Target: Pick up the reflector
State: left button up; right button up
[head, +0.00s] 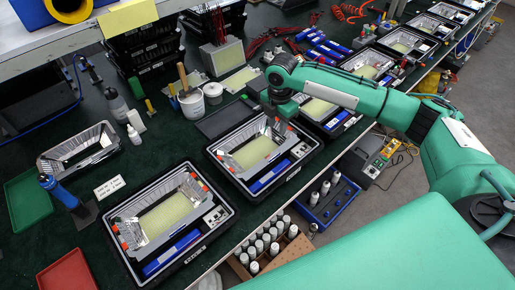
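A loose silver reflector (80,150), an open rectangular frame with sloped shiny walls, lies on the dark green bench at the left. Other reflectors sit inside black floodlight housings: one in the near housing (132,262) and one (232,158) in the housing behind it, each around a yellowish panel. My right arm reaches in from the right, and its gripper (271,120) is over the far right corner of the second housing's reflector. The fingers are small and partly hidden, so I cannot tell their opening or any contact. My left gripper is not in view.
A blue bottle-like tool (62,193), a green tray (27,200) and a red tray (68,274) are at the left. A white pot (192,103) stands behind the housings. More housings (405,42) line the bench at the back right. Below the front edge is a crate of white-capped cylinders (268,245).

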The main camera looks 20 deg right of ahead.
jog(key=p, duration=0.2)
send_over(274, 155)
jog(key=f, duration=0.8)
jog(key=shift+d+f, duration=0.1)
jog(key=shift+d, duration=0.1)
jog(key=f+p, duration=0.1)
jog(key=f, duration=0.1)
jog(key=f+p, duration=0.1)
jog(key=f, duration=0.1)
jog(key=shift+s+a+f, duration=0.1)
jog(key=shift+a+f, duration=0.1)
jog(key=shift+f, duration=0.5)
grip_shut()
